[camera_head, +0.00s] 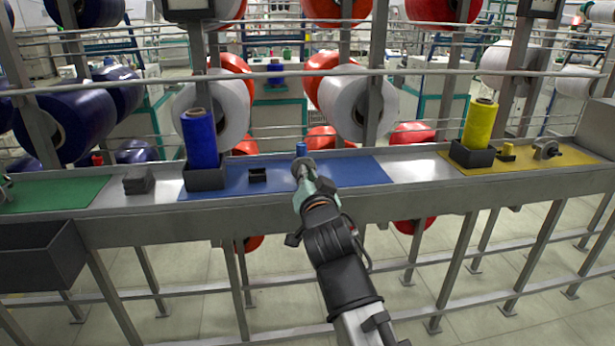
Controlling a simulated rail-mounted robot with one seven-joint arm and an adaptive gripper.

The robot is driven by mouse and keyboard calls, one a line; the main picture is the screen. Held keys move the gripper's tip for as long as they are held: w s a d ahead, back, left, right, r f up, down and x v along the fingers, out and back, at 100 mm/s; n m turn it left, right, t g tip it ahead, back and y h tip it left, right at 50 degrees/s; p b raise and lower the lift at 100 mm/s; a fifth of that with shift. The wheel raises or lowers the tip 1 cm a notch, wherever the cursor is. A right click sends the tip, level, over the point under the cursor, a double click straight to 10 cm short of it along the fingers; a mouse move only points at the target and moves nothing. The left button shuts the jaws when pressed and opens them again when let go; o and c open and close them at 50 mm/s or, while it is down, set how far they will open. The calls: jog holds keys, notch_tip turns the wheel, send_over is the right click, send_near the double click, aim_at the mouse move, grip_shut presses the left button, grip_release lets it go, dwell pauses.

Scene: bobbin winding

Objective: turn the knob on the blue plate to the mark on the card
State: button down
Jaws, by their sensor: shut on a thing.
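The blue plate (360,172) lies on the metal bench in the middle. My gripper (304,174) reaches over it from the front. It is shut on a grey round part (303,162), which looks like the knob; the fingers cover much of it. A small blue bobbin (301,149) shows just behind the gripper tip. I cannot make out the card, its mark or where the knob points.
A blue thread cone (200,138) stands in a black holder (205,179) left of my gripper, with a small black block (257,175) between. A yellow cone (480,122) stands on the yellow plate (575,158) at right. Metal rails run behind. The blue plate's right side is clear.

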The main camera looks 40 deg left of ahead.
jog(key=shift+r+n, duration=0.1)
jog(key=shift+n, duration=0.2)
jog(key=n+p, duration=0.5)
jog(key=n, duration=0.5)
jog(key=shift+s+a+n+p, duration=0.1)
jog(key=shift+a+n+p, duration=0.05)
jog(key=shift+n+p, duration=0.25)
jog(key=c, duration=1.2)
grip_release()
jog(key=shift+c, duration=0.2)
notch_tip(320, 180, up, 10)
